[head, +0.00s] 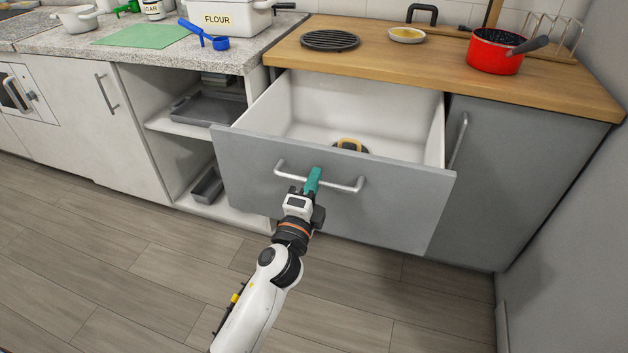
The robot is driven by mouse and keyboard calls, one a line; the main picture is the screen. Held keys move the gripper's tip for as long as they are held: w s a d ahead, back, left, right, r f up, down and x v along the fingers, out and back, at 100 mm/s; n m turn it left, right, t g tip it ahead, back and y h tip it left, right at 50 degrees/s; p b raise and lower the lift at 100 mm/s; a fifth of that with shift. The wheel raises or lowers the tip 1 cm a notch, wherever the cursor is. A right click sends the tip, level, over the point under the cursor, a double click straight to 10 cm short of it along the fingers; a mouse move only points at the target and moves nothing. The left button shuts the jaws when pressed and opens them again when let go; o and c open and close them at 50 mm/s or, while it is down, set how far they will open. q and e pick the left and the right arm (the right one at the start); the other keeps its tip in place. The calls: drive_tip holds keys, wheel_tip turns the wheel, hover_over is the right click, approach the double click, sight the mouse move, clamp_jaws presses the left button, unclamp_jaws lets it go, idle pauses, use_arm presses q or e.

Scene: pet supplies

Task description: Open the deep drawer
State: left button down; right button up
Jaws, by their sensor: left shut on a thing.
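The deep drawer (235,165) has a grey front and white inner walls. It stands pulled out from the cabinet under the wooden counter, and its inside shows from above. A round black and yellow thing (350,145) lies in it, partly hidden by the front panel. The silver bar handle (345,185) runs across the drawer front. My left gripper (312,181), with teal fingers, is shut on the middle of this handle. My right gripper is not in view.
A grey cabinet door (530,170) with a vertical handle is right of the drawer. Open shelves with grey trays (209,107) are at left. A red pot (494,52) and a black trivet (330,40) stand on the wooden counter (420,72). The floor (400,310) in front is clear.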

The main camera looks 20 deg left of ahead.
use_arm(q)
drive_tip(key=c, duration=1.5)
unclamp_jaws()
drive_tip(key=shift+c, duration=0.2)
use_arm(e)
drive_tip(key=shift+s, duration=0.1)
use_arm(q)
drive_tip(key=shift+s, duration=0.1)
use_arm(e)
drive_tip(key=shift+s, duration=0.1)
